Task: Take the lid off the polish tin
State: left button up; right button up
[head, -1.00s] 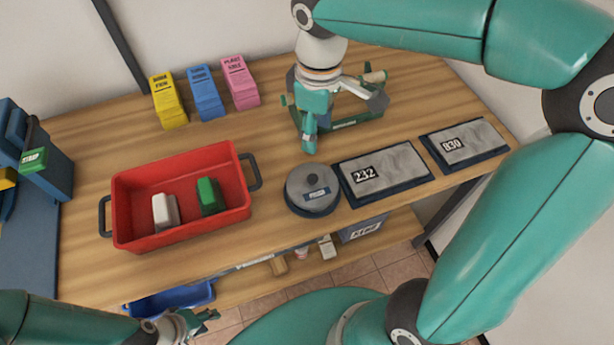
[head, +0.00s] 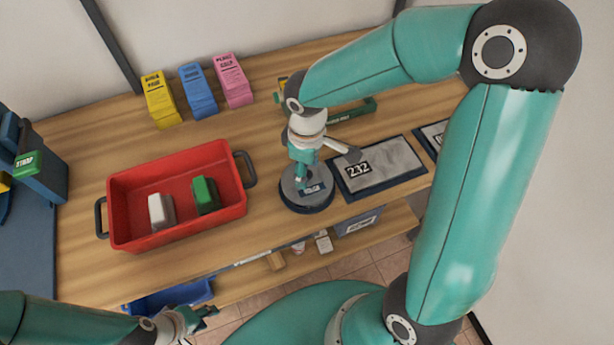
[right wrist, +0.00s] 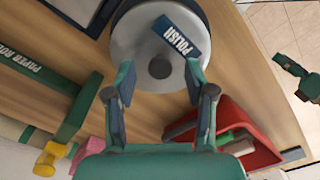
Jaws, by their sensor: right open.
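The grey round polish tin (head: 318,200) stands near the table's front edge. In the right wrist view its lid (right wrist: 135,40) shows a dark POLISH label and a dark round knob (right wrist: 160,67) in the middle. My right gripper (head: 302,182) is over the lid, pointing down, and partly hides it in the head view. In the right wrist view its two fingers are open, one on each side of the knob with a gap. I cannot tell how far above the lid they are. My left gripper (head: 197,318) is at the lower left, away from the tin, fingers apart and empty.
A red crate (head: 118,215) with a white and a green block is left of the tin. A grey panel marked 232 (head: 385,165) lies close on its right. Yellow, blue and pink boxes (head: 198,92) stand at the back. A green-framed holder (head: 350,112) is behind the tin.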

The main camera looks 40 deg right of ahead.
jog(key=shift+f, duration=0.45)
grip_shut()
jog(key=shift+r, duration=0.15)
